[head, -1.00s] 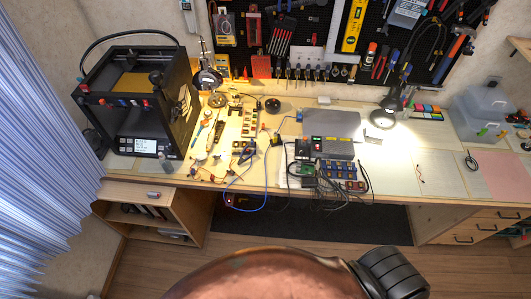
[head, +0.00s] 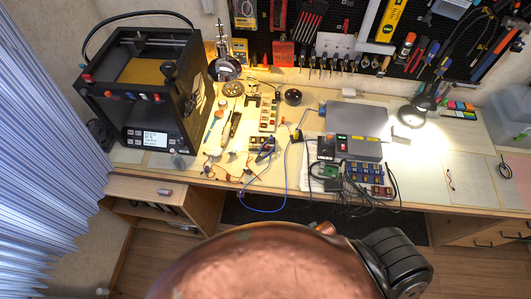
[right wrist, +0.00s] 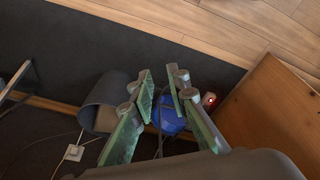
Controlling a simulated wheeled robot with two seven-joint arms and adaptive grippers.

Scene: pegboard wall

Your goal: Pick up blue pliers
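A blue-handled tool that looks like pliers (head: 429,55) hangs on the pegboard at the upper right in the head view, beside a red-handled one. A small dark and blue tool (head: 265,151) lies on the bench near the middle; it is too small to tell whether it is pliers. My right gripper (right wrist: 161,77) shows in the right wrist view with its two green fingers apart. It is over the floor area, away from the bench top, with nothing held between the fingers. A blue object (right wrist: 168,118) lies beyond the fingers, partly hidden. My left gripper is in no view.
A black 3D printer (head: 150,90) stands at the left of the bench. A lit lamp (head: 413,112) stands at the right. Cables and electronics (head: 345,150) crowd the middle. A wooden panel (right wrist: 270,120) is right of my right gripper in the wrist view.

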